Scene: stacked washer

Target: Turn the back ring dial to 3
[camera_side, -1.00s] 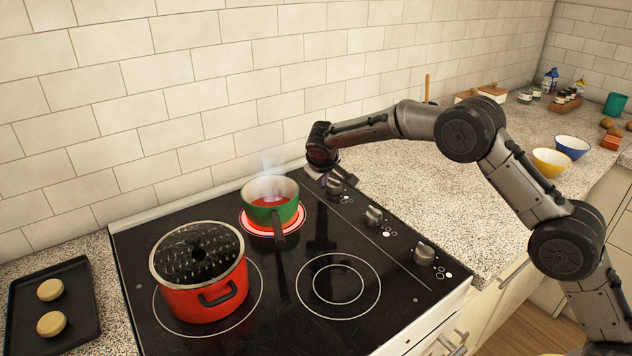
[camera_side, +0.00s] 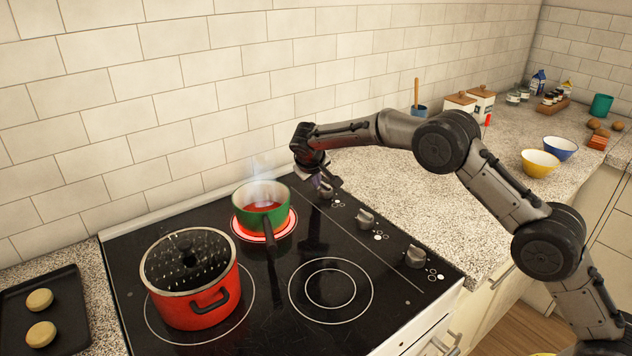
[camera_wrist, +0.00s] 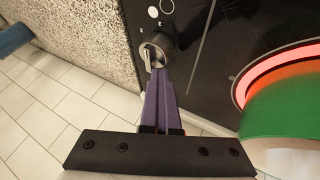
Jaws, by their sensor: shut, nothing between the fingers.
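The back ring dial (camera_side: 325,191) is a grey metal knob at the far end of the row on the right of the black cooktop. In the wrist view the knob (camera_wrist: 158,46) is at the fingertips, partly hidden by them. My gripper (camera_side: 322,180) is shut and empty, right at this dial; its purple fingers (camera_wrist: 157,72) overlap the knob's near edge. I cannot tell whether they touch it. The dial's setting is too small to read. The back ring (camera_side: 240,233) glows red under a green pot (camera_side: 262,208) of red liquid.
The middle dial (camera_side: 366,219) and front dial (camera_side: 415,257) stand in line nearer the front. A red strainer-topped pot (camera_side: 200,305) stands front left. The empty ring (camera_side: 330,290) and speckled counter (camera_side: 440,190) give free room. The tiled wall is close behind.

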